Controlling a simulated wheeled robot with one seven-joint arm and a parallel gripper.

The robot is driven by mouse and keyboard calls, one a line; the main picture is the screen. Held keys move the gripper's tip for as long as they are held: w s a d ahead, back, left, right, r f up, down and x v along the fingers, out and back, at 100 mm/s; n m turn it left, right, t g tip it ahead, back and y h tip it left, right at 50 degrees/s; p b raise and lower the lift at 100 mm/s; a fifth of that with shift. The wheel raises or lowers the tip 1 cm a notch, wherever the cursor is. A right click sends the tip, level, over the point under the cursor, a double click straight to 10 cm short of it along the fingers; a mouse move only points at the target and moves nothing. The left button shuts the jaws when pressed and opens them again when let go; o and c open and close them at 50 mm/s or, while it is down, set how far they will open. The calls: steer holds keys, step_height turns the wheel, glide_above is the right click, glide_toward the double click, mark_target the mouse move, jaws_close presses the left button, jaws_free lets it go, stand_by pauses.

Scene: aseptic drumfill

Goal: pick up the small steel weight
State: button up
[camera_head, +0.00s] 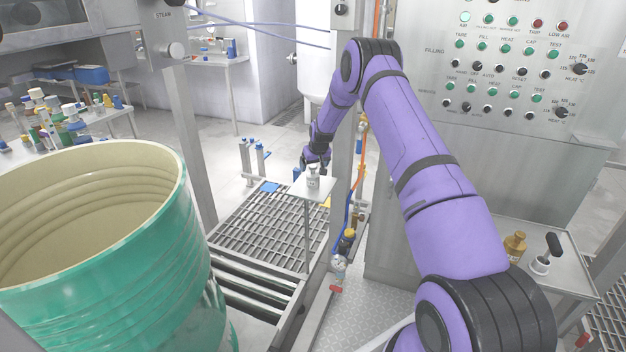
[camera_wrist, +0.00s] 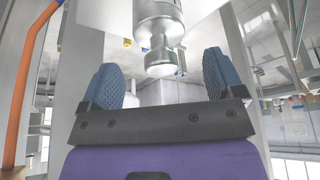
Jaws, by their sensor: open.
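The small steel weight (camera_head: 313,177) stands upright on a small square plate on a post (camera_head: 325,189) in the head view, a knobbed silvery cylinder. In the wrist view, the weight (camera_wrist: 158,25) shows at the top middle, its knob pointing toward my gripper. My gripper (camera_wrist: 160,82) is open there, its two blue padded fingers to the left and right of the knob. Nothing is held. In the head view, my gripper (camera_head: 316,158) is small and dark, just above and behind the weight; its fingers are hard to make out.
A large open green drum (camera_head: 110,250) fills the left. A steel post (camera_head: 345,140) and orange pipe (camera_head: 364,160) stand close right of the plate. The control cabinet (camera_head: 510,70) is further right. A brass weight (camera_head: 515,245) sits on a side shelf. Grating (camera_head: 262,235) lies below.

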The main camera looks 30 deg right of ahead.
mark_target(312, 171)
steer(key=x, duration=0.4)
steer(key=shift+f, duration=0.2)
jaws_close()
steer(key=shift+r, duration=0.1)
